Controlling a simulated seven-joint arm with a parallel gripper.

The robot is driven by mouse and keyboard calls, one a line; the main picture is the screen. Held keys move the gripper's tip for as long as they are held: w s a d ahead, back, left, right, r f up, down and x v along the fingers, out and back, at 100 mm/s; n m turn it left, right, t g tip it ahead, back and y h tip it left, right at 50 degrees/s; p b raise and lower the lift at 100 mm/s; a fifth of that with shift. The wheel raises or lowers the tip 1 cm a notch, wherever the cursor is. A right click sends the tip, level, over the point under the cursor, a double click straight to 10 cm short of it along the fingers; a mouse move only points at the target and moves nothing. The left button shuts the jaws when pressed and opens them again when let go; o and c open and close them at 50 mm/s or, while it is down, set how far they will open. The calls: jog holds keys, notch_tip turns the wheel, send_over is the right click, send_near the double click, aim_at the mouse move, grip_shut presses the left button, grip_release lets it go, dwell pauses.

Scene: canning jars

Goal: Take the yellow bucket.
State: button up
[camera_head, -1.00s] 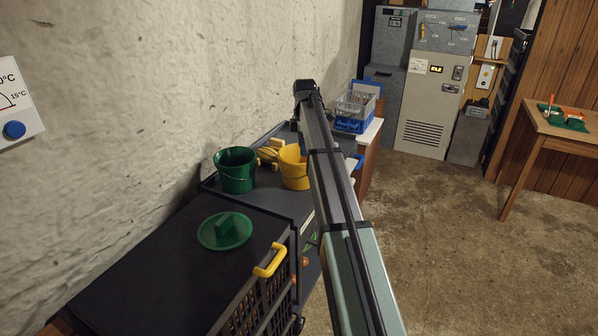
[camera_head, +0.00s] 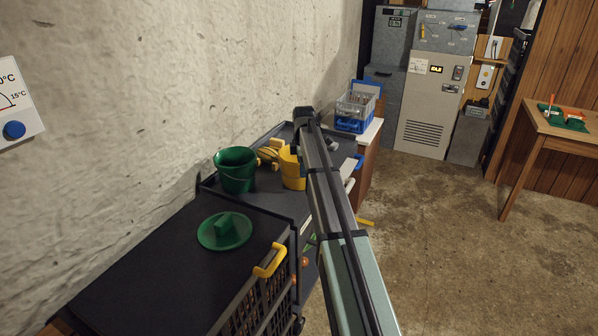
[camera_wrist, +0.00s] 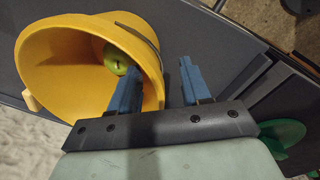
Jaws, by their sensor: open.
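The yellow bucket (camera_head: 291,172) stands on the dark cart top in the head view, its right side hidden by my arm. In the wrist view the yellow bucket (camera_wrist: 62,50) fills the upper left, its mouth facing the camera. A round green thing (camera_wrist: 115,60) lies inside it. My gripper (camera_wrist: 158,82) is open at the bucket's rim. Its left blue finger overlaps the bucket's mouth and its right finger is outside, with the near wall between them. I cannot tell whether either finger touches it. In the head view the fingers are mostly hidden.
A green bucket (camera_head: 237,170) stands close left of the yellow one, with yellow things (camera_head: 268,154) behind. A green lid (camera_head: 224,231) lies on the nearer black surface beside a yellow handle (camera_head: 270,261). A blue and grey crate (camera_head: 355,112) stands farther back. The wall bounds the left.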

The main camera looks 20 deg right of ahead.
jog(key=shift+c, duration=0.2)
grip_shut()
dwell(0.5)
